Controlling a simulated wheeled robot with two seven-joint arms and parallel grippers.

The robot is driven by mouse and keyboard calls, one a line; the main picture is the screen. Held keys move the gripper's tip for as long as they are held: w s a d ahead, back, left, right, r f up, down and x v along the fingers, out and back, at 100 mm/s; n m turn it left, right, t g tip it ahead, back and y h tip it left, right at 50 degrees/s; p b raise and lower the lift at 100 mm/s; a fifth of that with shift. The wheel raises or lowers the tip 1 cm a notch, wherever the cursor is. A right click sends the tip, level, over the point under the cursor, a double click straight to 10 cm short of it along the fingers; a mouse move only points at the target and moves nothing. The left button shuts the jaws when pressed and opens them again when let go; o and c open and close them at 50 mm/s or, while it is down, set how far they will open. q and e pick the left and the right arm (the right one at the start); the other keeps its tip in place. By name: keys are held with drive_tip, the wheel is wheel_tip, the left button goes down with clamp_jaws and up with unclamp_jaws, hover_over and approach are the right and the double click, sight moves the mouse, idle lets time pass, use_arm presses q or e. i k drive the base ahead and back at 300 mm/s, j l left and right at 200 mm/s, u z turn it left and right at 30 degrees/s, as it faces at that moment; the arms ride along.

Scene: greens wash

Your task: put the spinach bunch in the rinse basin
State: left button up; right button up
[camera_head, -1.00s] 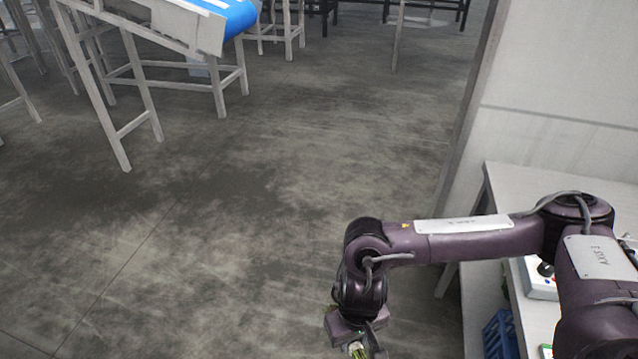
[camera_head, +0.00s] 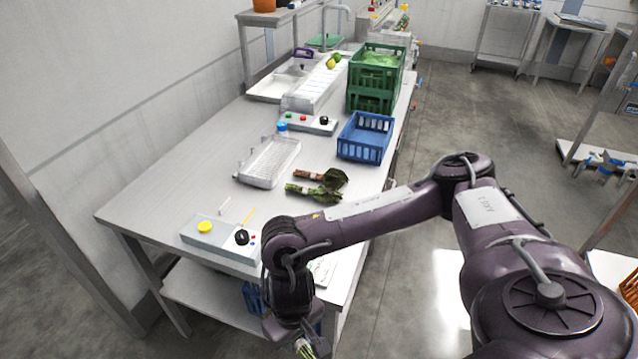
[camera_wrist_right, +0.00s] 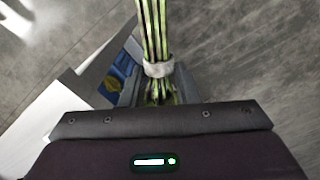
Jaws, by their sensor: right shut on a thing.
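My right gripper (camera_head: 303,343) hangs low beside the near end of the steel table, at the bottom of the head view. It is shut on a bunch of green stems (camera_head: 306,350) with a pale band. In the right wrist view, the stems (camera_wrist_right: 154,30) run up from the jaws and the band (camera_wrist_right: 158,69) sits just past them. The bunch's leaves are out of view, so I cannot confirm it is spinach. My left gripper is not in view.
The table (camera_head: 170,185) carries a control box (camera_head: 205,238), two leafy bunches (camera_head: 312,191), a clear tray (camera_head: 240,176), a blue crate (camera_head: 362,152) and stacked green crates (camera_head: 371,101). Open floor (camera_head: 470,130) lies to the right.

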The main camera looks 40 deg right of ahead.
sight(272, 162)
drive_tip(key=i+j+z, duration=0.15)
drive_tip(key=j+z, duration=0.2)
drive_tip(key=i+j+z, duration=0.15)
drive_tip(key=j+z, duration=0.6)
drive_tip(key=i+j+z, duration=0.1)
drive_tip(key=j+z, duration=0.3)
